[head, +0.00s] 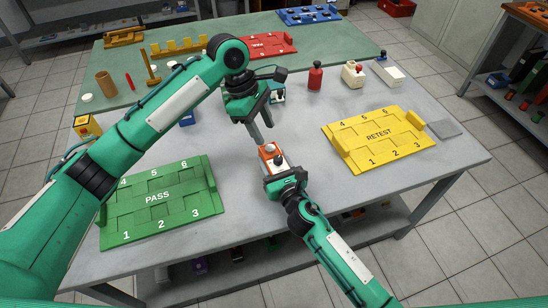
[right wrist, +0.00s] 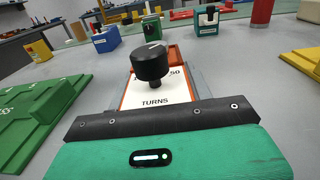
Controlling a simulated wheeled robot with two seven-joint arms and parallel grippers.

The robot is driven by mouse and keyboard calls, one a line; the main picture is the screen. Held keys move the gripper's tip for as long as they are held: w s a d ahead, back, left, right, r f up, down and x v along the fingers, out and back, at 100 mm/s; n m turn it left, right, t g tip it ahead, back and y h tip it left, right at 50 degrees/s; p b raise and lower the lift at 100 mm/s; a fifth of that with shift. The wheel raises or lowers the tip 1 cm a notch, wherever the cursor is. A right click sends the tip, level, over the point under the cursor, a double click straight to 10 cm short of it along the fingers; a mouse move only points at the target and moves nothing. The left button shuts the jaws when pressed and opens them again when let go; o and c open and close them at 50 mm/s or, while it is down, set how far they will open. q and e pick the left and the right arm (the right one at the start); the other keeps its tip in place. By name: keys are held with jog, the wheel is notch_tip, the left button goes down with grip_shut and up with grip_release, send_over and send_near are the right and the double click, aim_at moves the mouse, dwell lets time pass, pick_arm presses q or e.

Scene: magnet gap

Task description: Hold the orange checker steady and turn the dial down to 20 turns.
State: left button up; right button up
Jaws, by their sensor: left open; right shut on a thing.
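The orange checker (head: 268,152) stands on the grey table between the green and yellow trays. In the right wrist view its white face (right wrist: 155,98) reads TURNS, with part of a scale and "50" showing. A black dial (right wrist: 152,64) with a pale pointer line stands up from that face. My right gripper (head: 276,172) is shut on the near end of the checker; its fingers hide that end. My left gripper (head: 257,136) is open and empty, pointing down just above and behind the checker, apart from the dial as far as I can tell.
The green PASS tray (head: 158,196) lies left and the yellow RETEST tray (head: 378,135) right. A red bottle (head: 315,76) and white boxes stand at the back right. A yellow box (head: 87,127) and a blue box (head: 187,118) are to the left. Bare table surrounds the checker.

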aim_at(277, 158)
pick_arm(q)
jog(key=d+f+m, duration=0.1)
jog(key=f+m, duration=0.2)
jog(key=m, duration=0.8)
jog(key=d+f+m, duration=0.1)
jog(key=f+m, duration=0.2)
jog(key=m, duration=0.9)
jog(key=s+d+f+m, duration=0.1)
jog(key=f+m, duration=0.2)
jog(key=m, duration=0.9)
jog(key=shift+h, duration=0.3)
jog(key=shift+r, duration=0.1)
grip_shut()
